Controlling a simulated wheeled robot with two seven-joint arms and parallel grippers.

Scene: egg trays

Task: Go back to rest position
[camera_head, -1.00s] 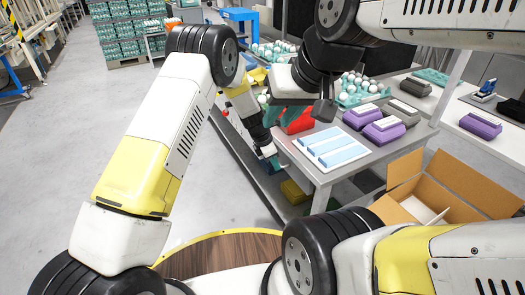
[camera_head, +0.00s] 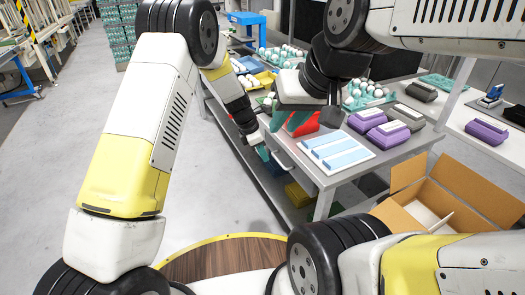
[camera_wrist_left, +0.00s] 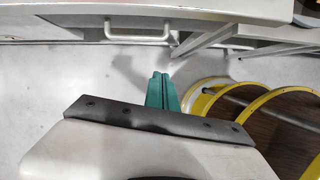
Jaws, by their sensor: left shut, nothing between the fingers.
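In the head view my left gripper (camera_head: 263,153) hangs beside the left edge of the grey table (camera_head: 338,178), pointing down. In the left wrist view its two teal fingers (camera_wrist_left: 160,91) are pressed together, with bare grey floor below them. Nothing is held. My right gripper (camera_head: 290,121) is above the table, its teal fingers pointing down in front of a red object (camera_head: 305,123). The overlap there hides whether the right fingers are apart or hold anything.
A white tray with pale blue blocks (camera_head: 339,151) lies near the table's front corner. Purple egg boxes (camera_head: 388,132) stand to its right. Egg trays (camera_head: 366,97) sit farther back. An open cardboard box (camera_head: 440,190) is at right. The floor at left (camera_head: 45,150) is clear.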

